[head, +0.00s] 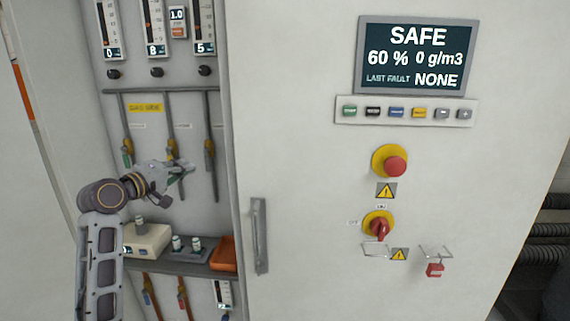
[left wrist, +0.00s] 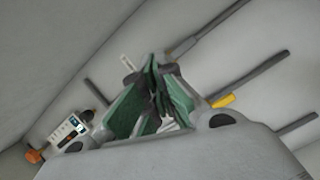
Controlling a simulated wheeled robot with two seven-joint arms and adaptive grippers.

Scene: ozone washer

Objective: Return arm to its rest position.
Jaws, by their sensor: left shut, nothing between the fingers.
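My left gripper (head: 184,168) is shut and empty. It points right, in front of the recessed panel with the pipes and valves, over the shelf. Its green-padded fingers meet in the left wrist view (left wrist: 155,90). In the head view it overlaps the lower part of the middle pipe valve (head: 171,143); whether it touches anything there I cannot tell. The left arm (head: 100,235) comes up from the lower left, bent at the wrist. My right gripper is in neither view.
A shelf (head: 190,266) below the gripper holds a beige device (head: 147,240), small cylinders and an orange box (head: 223,254). The cabinet door (head: 310,190) has a handle (head: 259,235), a SAFE screen (head: 415,55), a red emergency button (head: 395,166) and a red rotary switch (head: 379,229). A red padlock (head: 434,270) hangs at right.

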